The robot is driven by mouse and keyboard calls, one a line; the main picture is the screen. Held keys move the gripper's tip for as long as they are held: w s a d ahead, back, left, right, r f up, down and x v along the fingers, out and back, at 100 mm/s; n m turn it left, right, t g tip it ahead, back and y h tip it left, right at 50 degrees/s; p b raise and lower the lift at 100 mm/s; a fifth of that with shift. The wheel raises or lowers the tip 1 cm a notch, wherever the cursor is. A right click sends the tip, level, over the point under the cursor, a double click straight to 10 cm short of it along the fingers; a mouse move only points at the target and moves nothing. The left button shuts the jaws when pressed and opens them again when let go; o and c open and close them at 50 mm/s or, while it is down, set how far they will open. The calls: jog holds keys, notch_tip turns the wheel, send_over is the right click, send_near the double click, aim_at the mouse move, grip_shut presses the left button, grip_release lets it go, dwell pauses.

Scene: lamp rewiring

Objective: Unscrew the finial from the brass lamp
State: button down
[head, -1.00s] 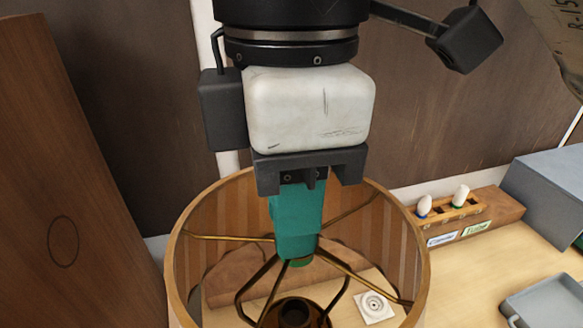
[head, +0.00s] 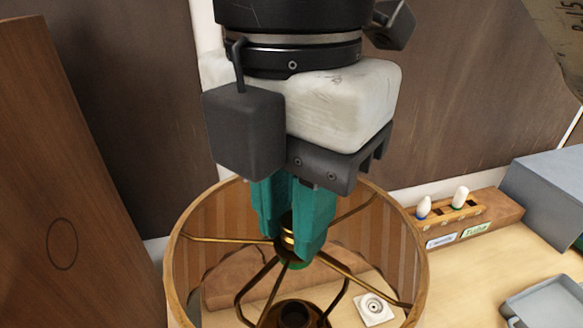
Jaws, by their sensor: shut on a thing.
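My gripper (head: 290,235) points down into the open top of the lamp's shade (head: 400,225). Its two teal fingers are shut on the small brass finial (head: 288,232), which shows between them at the hub of the shade's spokes. Brass spokes (head: 345,272) run from this hub to the shade's ring. Below it, bent brass arms lead down to the lamp's dark socket (head: 295,313). The fingers hide part of the finial, so I cannot tell whether it still sits on its thread.
A wooden rack (head: 450,220) with two small bulbs and labels stands at the right. A grey box (head: 550,185) and a grey tray (head: 545,305) are farther right. A tall wooden panel (head: 60,180) stands at the left.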

jog(key=shift+n, duration=1.2)
jog(key=c, duration=0.9)
grip_release()
